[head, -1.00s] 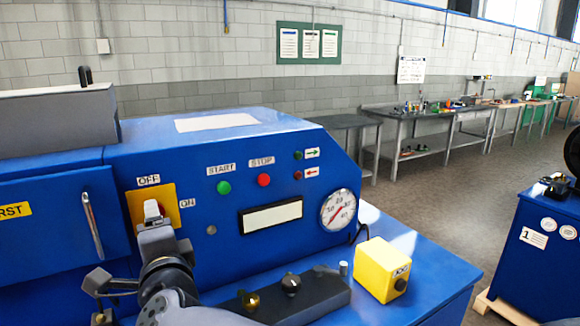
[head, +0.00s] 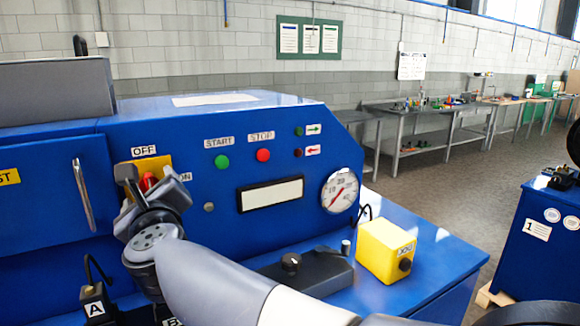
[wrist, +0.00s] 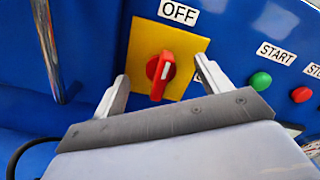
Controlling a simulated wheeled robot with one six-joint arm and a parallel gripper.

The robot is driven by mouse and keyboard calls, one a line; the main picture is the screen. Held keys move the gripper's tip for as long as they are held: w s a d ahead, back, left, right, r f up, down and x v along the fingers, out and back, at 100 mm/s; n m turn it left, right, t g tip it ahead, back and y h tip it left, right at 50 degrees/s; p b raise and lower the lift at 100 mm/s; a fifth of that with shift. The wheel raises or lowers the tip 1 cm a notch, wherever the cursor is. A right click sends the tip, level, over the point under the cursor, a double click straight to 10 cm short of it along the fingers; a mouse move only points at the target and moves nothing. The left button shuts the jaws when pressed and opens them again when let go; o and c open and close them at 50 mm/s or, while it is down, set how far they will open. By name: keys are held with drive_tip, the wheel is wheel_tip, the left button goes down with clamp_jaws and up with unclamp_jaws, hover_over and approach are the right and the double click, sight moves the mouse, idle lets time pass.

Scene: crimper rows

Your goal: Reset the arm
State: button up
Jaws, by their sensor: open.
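My gripper (head: 150,187) is in front of the yellow switch plate (head: 152,165) on the blue machine. In the wrist view its two fingers (wrist: 161,72) are spread apart, one on each side of the red rotary knob (wrist: 159,76). A gap shows between each finger and the knob there, and nothing is held. The knob's white mark points up, towards the OFF label (wrist: 179,12). In the head view the knob (head: 149,182) is mostly hidden behind the fingers. My arm reaches in from the lower right.
The machine has a green START button (head: 222,162), a red STOP button (head: 263,155) and a round gauge (head: 340,191). A yellow box (head: 385,250) and a dark control block (head: 318,268) sit on its ledge, the block partly behind my arm. A door handle (head: 83,197) is left of the plate.

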drive_tip(key=m+b, duration=0.1)
drive_tip(key=m, duration=0.3)
drive_tip(key=m+b, duration=0.1)
drive_tip(key=m, duration=0.1)
drive_tip(key=shift+s+d+m+b, duration=0.3)
drive_tip(key=shift+s+b, duration=0.05)
